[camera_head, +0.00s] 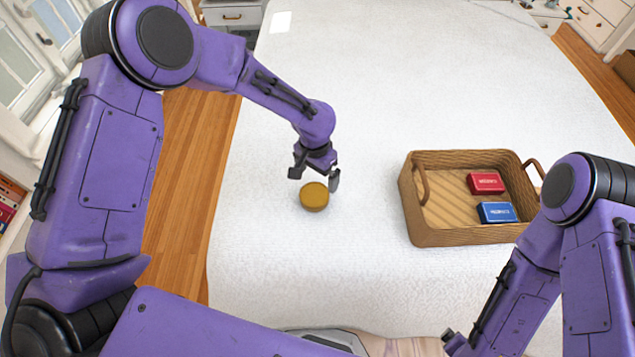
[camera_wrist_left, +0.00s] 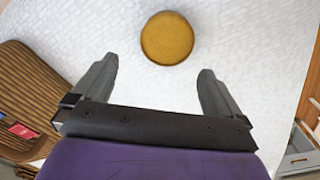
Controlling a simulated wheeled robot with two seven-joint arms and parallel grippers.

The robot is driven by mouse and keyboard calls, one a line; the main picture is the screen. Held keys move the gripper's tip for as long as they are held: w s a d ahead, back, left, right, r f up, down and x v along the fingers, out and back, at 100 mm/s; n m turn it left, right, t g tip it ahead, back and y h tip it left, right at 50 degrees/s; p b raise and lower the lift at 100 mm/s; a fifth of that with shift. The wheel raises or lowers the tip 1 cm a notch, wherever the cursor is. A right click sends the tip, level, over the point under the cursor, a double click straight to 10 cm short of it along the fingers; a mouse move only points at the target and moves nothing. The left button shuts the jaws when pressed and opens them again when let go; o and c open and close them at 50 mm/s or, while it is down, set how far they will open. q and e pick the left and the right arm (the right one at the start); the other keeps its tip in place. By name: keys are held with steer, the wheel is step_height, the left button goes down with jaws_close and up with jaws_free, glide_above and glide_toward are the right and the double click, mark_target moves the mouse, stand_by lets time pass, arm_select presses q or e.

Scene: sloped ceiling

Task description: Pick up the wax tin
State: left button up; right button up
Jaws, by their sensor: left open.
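The wax tin (camera_head: 314,196) is a round, flat, mustard-yellow tin on the white table cover. It also shows in the left wrist view (camera_wrist_left: 167,38), beyond the fingertips and roughly centred between them. My left gripper (camera_head: 316,177) is open and empty, just behind and above the tin in the head view. Its two dark fingers (camera_wrist_left: 157,70) are apart in the wrist view, with the tin outside them. My right arm enters at the right, and a dark part of it shows at the bottom edge; I cannot make out its fingers.
A wicker basket (camera_head: 428,234) stands right of the tin, holding a red box (camera_head: 486,183) and a blue box (camera_head: 497,212). The white-covered table (camera_head: 400,90) is clear around the tin and toward the back. Wooden floor (camera_head: 190,170) lies beyond its left edge.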

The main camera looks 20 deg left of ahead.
mark_target(315, 194)
arm_select(q)
steer(key=shift+w+a+f, duration=0.1)
steer(key=shift+w+f, duration=0.5)
steer(key=shift+w, duration=0.1)
steer(key=shift+s+a+f+p, duration=0.15)
steer(key=shift+s+f+p, duration=0.45)
steer(key=shift+f, duration=0.5)
steer(key=shift+s+a+f, duration=0.1)
steer(key=shift+s+f, duration=0.1)
steer(key=shift+s, duration=0.25)
steer(key=f, duration=0.2)
steer(key=w+f+p, duration=0.1)
steer(key=f, duration=0.2)
steer(key=shift+f, duration=0.35)
steer(key=shift+s+r, duration=0.1)
steer(key=shift+s, duration=0.05)
steer(key=shift+c, duration=1.2)
steer(key=c, duration=0.7)
steer(key=shift+o, duration=0.2)
arm_select(e)
steer(key=r, duration=0.2)
steer(key=shift+s+d+r, duration=0.15)
steer(key=shift+s+r, duration=0.15)
steer(key=shift+r, duration=0.05)
arm_select(q)
steer(key=shift+r, duration=0.1)
